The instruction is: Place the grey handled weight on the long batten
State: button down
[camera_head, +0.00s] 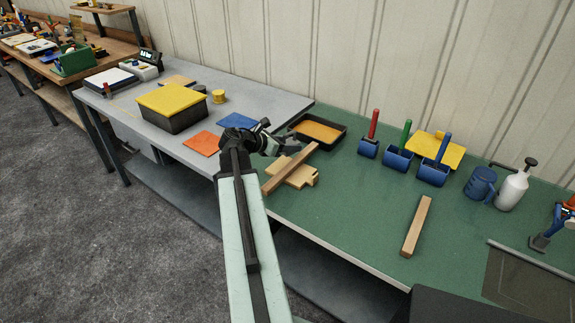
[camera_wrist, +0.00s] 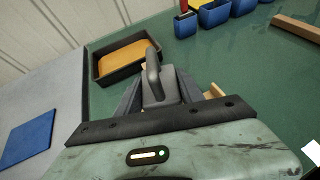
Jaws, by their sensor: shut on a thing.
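My gripper (camera_head: 284,144) is shut on the grey handled weight (camera_wrist: 158,86), whose looped handle points up between the fingers in the wrist view. My gripper also shows in the wrist view (camera_wrist: 155,100). In the head view the weight is hard to make out against the dark gripper. A wooden batten (camera_head: 279,179) lies across a pale wooden block (camera_head: 302,178) on the green bench, close to the gripper and partly below it. A second wooden batten (camera_head: 416,226) lies alone farther right. I cannot tell whether the weight touches anything below.
A black tray with orange content (camera_head: 318,131) stands just behind the gripper. Blue holders with coloured handles (camera_head: 398,159), a blue mug (camera_head: 481,184) and a white bottle (camera_head: 512,189) stand at the right. The grey bench holds a yellow-lidded box (camera_head: 172,105). Green bench (camera_head: 350,215) is clear between the battens.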

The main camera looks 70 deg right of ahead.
jog(key=shift+s, duration=0.1)
jog(key=w+a+m+g, duration=0.1)
jog(key=w+a, duration=0.1)
jog(key=a, duration=0.5)
jog(key=w+a, duration=0.3)
jog(key=a, duration=0.5)
jog(key=b, duration=0.2)
send_over(292, 164)
jog(key=shift+w+a+f+y, duration=0.1)
jog(key=shift+f+y, duration=0.05)
jog(key=shift+f, duration=0.35)
jog(key=shift+w+a+f+y, duration=0.1)
jog(key=shift+f+y, duration=0.05)
jog(key=shift+f, duration=0.35)
jog(key=shift+s+d+f+b, duration=0.1)
jog(key=shift+d+f+b, duration=0.1)
jog(key=shift+f+b, duration=0.8)
jog(key=shift+s+d+f+b, duration=0.1)
jog(key=shift+d+f+b, duration=0.05)
jog(key=shift+f+b, duration=0.85)
jog(key=c, duration=0.7)
grip_release()
jog(key=shift+r, duration=0.1)
jog(key=shift+c, duration=0.2)
jog(key=shift+r, duration=0.1)
